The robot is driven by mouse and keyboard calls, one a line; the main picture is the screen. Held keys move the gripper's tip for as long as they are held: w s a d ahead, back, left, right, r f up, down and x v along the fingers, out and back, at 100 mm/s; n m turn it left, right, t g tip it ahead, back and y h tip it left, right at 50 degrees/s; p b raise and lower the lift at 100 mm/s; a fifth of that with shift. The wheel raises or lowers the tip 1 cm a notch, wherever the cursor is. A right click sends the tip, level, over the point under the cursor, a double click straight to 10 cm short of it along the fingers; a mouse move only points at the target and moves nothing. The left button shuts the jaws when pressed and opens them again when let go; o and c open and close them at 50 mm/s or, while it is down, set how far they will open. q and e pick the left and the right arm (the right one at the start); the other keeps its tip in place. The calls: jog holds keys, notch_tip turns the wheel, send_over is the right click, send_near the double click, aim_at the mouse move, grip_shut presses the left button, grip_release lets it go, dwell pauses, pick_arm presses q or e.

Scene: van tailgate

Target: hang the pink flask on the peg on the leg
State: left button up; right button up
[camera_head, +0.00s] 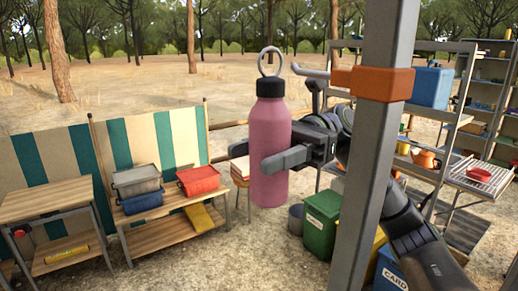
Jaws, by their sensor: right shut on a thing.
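The pink flask (269,143), with a black cap and a metal ring (271,61) on top, hangs upright in the air in the camera_head view. My right gripper (277,155) is shut on its body, with one finger across its front. The grey metal leg (368,140) stands to the right and hides part of my right arm. An orange collar (373,83) wraps the leg, and a thin light peg (311,72) sticks out from it to the left. The ring is just left of the peg's tip, at about its height; whether they touch cannot be told. My left gripper is out of view.
A wooden shelf table (160,206) with grey and red bins stands at the left before a striped windbreak (65,160). A green bin (322,222) and other bins stand behind the leg. Metal shelves (450,110) fill the right. Open sandy ground lies behind the flask.

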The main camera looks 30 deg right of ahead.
jog(key=s+f+b, duration=0.1)
jog(key=s+b, duration=0.5)
jog(key=s, duration=0.1)
jog(key=shift+s+d+f, duration=0.3)
jog(key=shift+s+f, duration=0.05)
dwell(0.7)
dwell(0.7)
jog(key=o, duration=1.2)
